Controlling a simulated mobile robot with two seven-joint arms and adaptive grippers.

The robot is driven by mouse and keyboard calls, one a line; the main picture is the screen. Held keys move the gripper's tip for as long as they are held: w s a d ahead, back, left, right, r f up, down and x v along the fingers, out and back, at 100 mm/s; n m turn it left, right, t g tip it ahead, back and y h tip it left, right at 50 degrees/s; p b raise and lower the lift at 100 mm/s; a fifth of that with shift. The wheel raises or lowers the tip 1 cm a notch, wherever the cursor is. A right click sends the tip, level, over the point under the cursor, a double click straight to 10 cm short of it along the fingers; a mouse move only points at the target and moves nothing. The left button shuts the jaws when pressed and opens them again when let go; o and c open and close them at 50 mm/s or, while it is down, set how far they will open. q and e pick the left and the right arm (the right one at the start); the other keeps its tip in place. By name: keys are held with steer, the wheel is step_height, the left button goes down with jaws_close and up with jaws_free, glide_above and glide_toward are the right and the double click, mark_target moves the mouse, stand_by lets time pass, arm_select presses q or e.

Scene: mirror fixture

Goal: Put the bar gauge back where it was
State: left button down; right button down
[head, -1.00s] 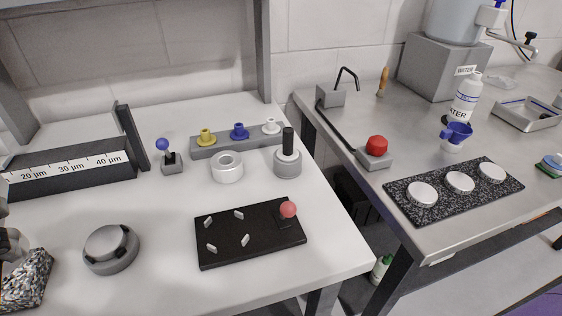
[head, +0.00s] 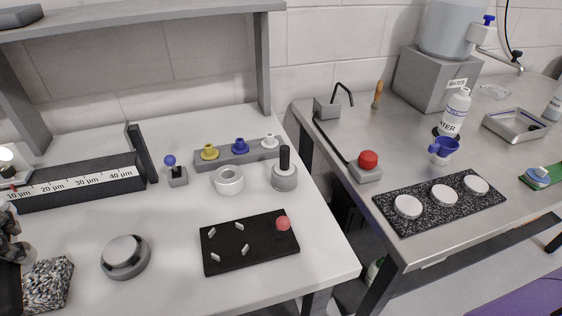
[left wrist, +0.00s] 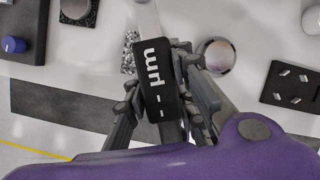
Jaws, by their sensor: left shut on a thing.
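In the left wrist view the bar gauge, a black block marked "µm" with dashes (left wrist: 161,78), sits between the fingers of my left gripper (left wrist: 172,50), which is shut on it. A pale metal strip runs away from its top end. In the head view only part of my left gripper (head: 10,240) shows at the left edge, above the front left of the white table. A long black block with a µm scale (head: 80,183) stands at the back left. Where the gauge rested before cannot be told. My right gripper is out of view.
A speckled block (head: 50,282) is close beside my left gripper. A round silver puck (head: 125,257) and a black peg plate (head: 250,243) lie to its right. A grey holder with coloured knobs (head: 225,156) stands behind. A steel bench (head: 400,160) is at the right, across a gap.

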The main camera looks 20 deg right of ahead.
arm_select(q)
steer(key=w+a+f, duration=0.2)
steer(key=f, duration=0.1)
steer(key=a+f, duration=0.1)
steer(key=f, duration=0.1)
steer(key=shift+w+a+f, duration=0.2)
steer(key=shift+w+f, duration=0.05)
steer(key=shift+w, duration=0.15)
step_height(320, 180, down, 3)
steer(key=shift+a+f, duration=0.1)
steer(key=shift+w, duration=0.1)
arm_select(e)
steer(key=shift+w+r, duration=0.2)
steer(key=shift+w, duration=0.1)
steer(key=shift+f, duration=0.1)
arm_select(q)
steer(key=shift+f, duration=0.2)
steer(key=c, duration=1.5)
jaws_free()
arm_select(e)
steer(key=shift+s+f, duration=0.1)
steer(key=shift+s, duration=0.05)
arm_select(q)
steer(key=shift+o, duration=0.2)
steer(key=shift+r, duration=0.15)
